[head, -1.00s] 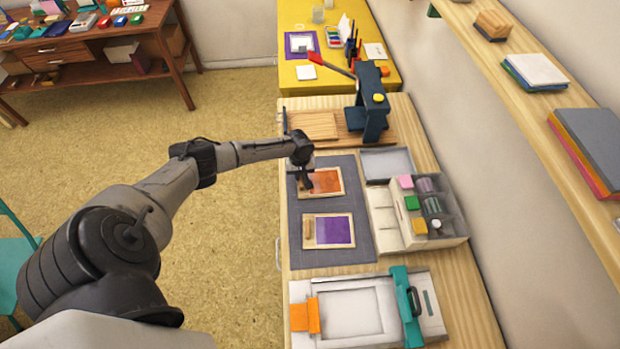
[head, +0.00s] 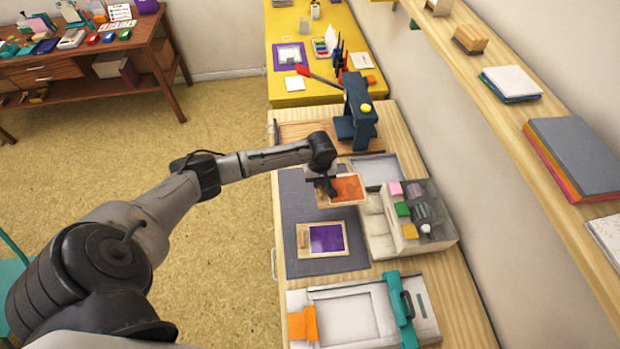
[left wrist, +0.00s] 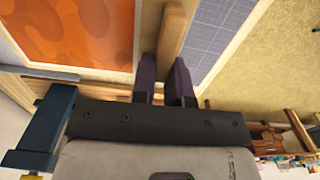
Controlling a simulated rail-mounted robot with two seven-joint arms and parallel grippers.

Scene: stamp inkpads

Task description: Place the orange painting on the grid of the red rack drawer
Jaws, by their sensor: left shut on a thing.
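The orange painting (head: 350,187) is a wood-framed panel with an orange patterned face. It is held above the grey mat (head: 291,205) in the head view, and its orange face (left wrist: 78,30) fills the upper left of the left wrist view. My left gripper (head: 322,186) is shut on the painting's wooden grip bar (left wrist: 172,32), at the panel's left side. In the left wrist view the dark fingers (left wrist: 166,72) stand on both sides of that bar. A red rack drawer cannot be made out in these frames. My right gripper is out of view.
A purple painting (head: 328,238) lies on the mat in front. A divided box (head: 378,242) of coloured pads stands right of it. A dark blue press (head: 360,108) stands behind, and a white frame device (head: 350,318) with a teal bar in front. A wall shelf (head: 500,60) runs along the right.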

